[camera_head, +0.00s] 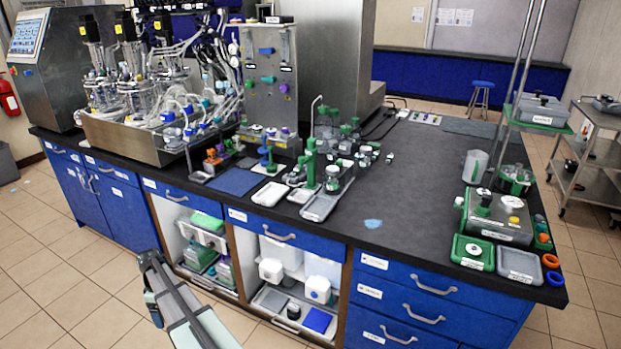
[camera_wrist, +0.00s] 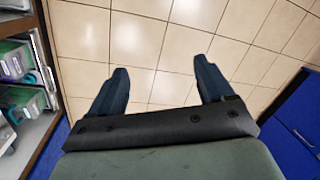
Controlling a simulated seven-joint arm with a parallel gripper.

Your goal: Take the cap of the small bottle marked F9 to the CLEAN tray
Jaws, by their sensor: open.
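My gripper (camera_wrist: 160,78) is open and empty in the wrist view, with bare floor tiles between and beyond its two fingers. My arm shows in the head view in front of the blue bench, at the lower left. A group of small bottles with dark and green caps (camera_head: 366,155) stands on the middle of the bench. The F9 mark cannot be read, so I cannot tell which bottle or cap it is. Pale trays lie near the front edge, one white (camera_head: 270,193) and one grey (camera_head: 320,207). A green tray (camera_head: 472,252) and another grey tray (camera_head: 519,264) lie at the right. Their labels are too small to read.
The black benchtop (camera_head: 420,190) is clear right of the bottles, except for a light blue patch (camera_head: 373,224). Bioreactor vessels with tubing (camera_head: 130,90) crowd the left. A green stand (camera_head: 311,165) rises near the trays. Open shelves (camera_head: 292,305) lie below the bench.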

